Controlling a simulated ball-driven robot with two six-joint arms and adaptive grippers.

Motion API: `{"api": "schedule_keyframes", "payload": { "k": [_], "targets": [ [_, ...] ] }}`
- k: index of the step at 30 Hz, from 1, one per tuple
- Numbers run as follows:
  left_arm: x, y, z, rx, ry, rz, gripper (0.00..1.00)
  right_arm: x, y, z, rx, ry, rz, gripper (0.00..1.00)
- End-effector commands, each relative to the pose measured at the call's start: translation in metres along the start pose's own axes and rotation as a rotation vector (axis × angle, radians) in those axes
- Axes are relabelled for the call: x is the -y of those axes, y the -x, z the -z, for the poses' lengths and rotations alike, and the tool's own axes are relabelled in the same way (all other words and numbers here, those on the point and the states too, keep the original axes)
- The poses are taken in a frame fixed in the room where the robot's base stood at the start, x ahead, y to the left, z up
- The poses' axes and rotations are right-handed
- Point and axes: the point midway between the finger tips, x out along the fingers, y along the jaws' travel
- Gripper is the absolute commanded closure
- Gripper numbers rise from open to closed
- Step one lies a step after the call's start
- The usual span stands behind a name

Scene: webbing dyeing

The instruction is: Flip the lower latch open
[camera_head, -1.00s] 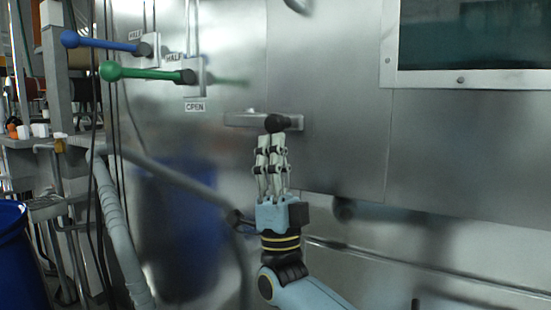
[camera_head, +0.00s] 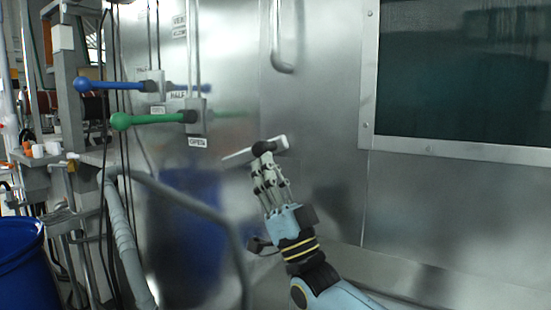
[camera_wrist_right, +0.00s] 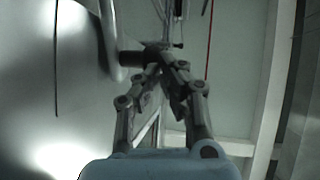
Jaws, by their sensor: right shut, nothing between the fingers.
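In the right wrist view the fingers (camera_wrist_right: 160,73) converge beside a dark round piece (camera_wrist_right: 138,58), probably the knob. Another latch handle (camera_head: 283,62) hangs higher on the panel. My left gripper is not in view.
Blue (camera_head: 120,86) and green (camera_head: 155,119) levers stick out at the left. A dark window (camera_head: 455,80) is at the upper right. A blue barrel (camera_head: 25,265) and a grey hose (camera_head: 122,235) stand at the lower left. The panel right of the latch is clear.

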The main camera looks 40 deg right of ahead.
Motion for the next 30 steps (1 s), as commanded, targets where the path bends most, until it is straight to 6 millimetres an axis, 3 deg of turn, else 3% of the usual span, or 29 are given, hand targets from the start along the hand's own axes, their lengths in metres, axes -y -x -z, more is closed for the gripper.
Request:
{"api": "schedule_keyframes", "payload": {
  "k": [1, 3, 12, 18, 30],
  "targets": [
    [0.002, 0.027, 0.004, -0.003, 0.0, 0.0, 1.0, 0.003, -0.019, 0.01, 0.044, 0.009, 0.001, 1.0],
    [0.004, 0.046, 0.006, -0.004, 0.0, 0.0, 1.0, 0.004, -0.03, 0.012, 0.109, 0.023, 0.002, 1.0],
    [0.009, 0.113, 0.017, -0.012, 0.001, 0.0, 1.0, 0.011, -0.069, 0.017, 0.388, 0.077, 0.002, 1.0],
    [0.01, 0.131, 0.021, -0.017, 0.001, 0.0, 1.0, 0.015, -0.092, 0.012, 0.417, 0.081, -0.001, 1.0],
    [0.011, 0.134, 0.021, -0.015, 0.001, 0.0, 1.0, 0.025, -0.141, -0.008, 0.415, 0.081, -0.001, 1.0]
  ]
}}
